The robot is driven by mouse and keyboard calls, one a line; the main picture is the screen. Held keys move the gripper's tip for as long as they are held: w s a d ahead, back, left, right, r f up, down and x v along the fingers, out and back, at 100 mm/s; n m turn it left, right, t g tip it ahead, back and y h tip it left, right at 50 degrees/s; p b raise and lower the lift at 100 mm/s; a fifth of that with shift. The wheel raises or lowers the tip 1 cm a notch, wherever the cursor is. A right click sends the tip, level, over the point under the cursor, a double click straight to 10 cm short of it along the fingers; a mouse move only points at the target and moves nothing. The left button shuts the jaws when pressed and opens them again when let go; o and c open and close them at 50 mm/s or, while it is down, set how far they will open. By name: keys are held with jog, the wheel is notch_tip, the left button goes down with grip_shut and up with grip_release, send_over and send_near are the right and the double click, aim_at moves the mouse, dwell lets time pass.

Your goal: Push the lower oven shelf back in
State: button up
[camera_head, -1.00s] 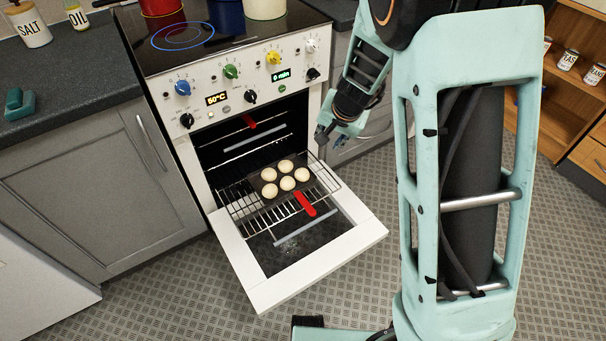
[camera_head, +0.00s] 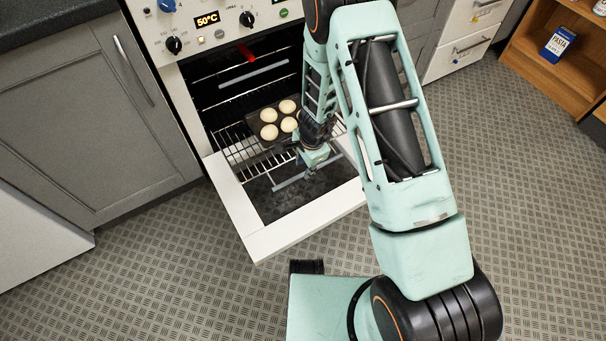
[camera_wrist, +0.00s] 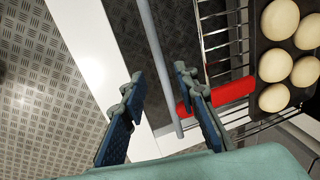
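The lower oven shelf (camera_head: 234,150), a wire rack, is out over the open oven door and carries a dark tray (camera_head: 259,147) of pale round buns. The tray's edge shows at the right of the wrist view. The shelf's red handle (camera_wrist: 230,92) lies across the wrist view, partly behind my right finger; my gripper hides it in the head view. My gripper (camera_head: 312,166) is at the shelf's front. Its fingers (camera_wrist: 160,76) are spread with nothing held between them. I cannot tell whether a finger touches the handle.
The white oven door (camera_head: 235,200) is folded down under the shelf. A grey bar (camera_wrist: 157,60) crosses the wrist view near my fingers. An upper rack with a red handle (camera_head: 246,53) is inside the oven. Grey cabinets (camera_head: 85,120) stand left; the floor in front is clear.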

aim_at(303, 174)
jog(key=f, duration=0.1)
jog(key=f+b, duration=0.1)
jog(key=f, duration=0.1)
jog(key=w+f, duration=0.1)
jog(key=shift+a+f, duration=0.25)
jog(key=shift+f, duration=0.1)
grip_shut()
